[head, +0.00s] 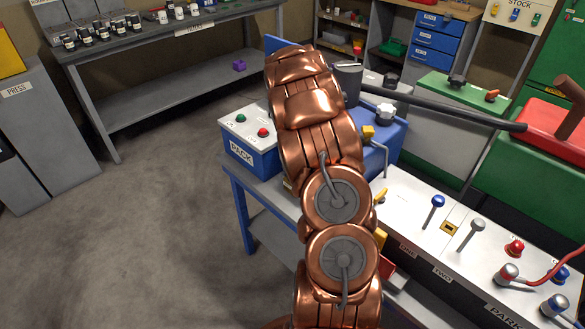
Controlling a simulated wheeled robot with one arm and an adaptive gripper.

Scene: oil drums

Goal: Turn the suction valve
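No part in view is clearly labelled as the suction valve, so I cannot tell which one it is. A blue unit (396,148) on the bench behind my copper arm carries a yellow knob (367,132) and a bent metal rod. A pale control panel (418,222) at the lower right has a blue-topped lever (437,201), a grey-topped lever (477,224) and a red knob (515,247). My arm rises through the middle of the picture and covers part of the bench. My gripper does not show.
A PACK box (250,138) with green and red buttons stands left of my arm. A long dark bar (450,107) crosses toward a red block (555,125) at the right. A shelf table (170,52) with small jars stands at the back left. The left floor is clear.

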